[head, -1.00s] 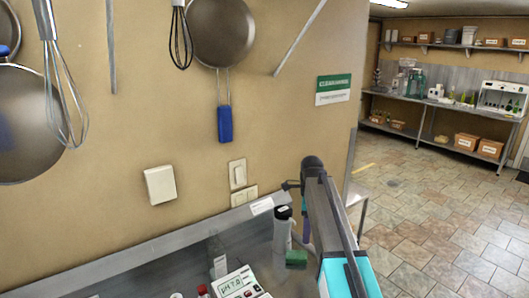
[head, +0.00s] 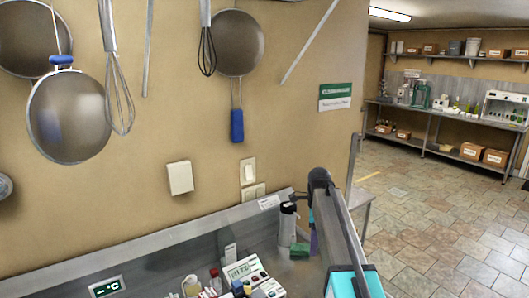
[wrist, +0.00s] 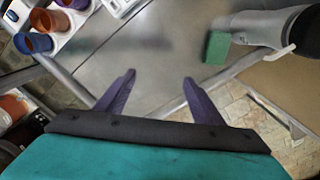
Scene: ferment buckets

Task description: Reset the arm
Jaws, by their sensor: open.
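My arm (head: 340,240) reaches forward over the right end of the steel bench in the head view. My gripper (wrist: 159,80) shows in the wrist view with its two purple fingers spread apart and nothing between them. Below it are the grey bench top and its edge. In the head view my arm hides most of the gripper.
A pH meter (head: 245,270) stands on the bench, left of the bottle. Open tiled floor (head: 440,225) lies to the right.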

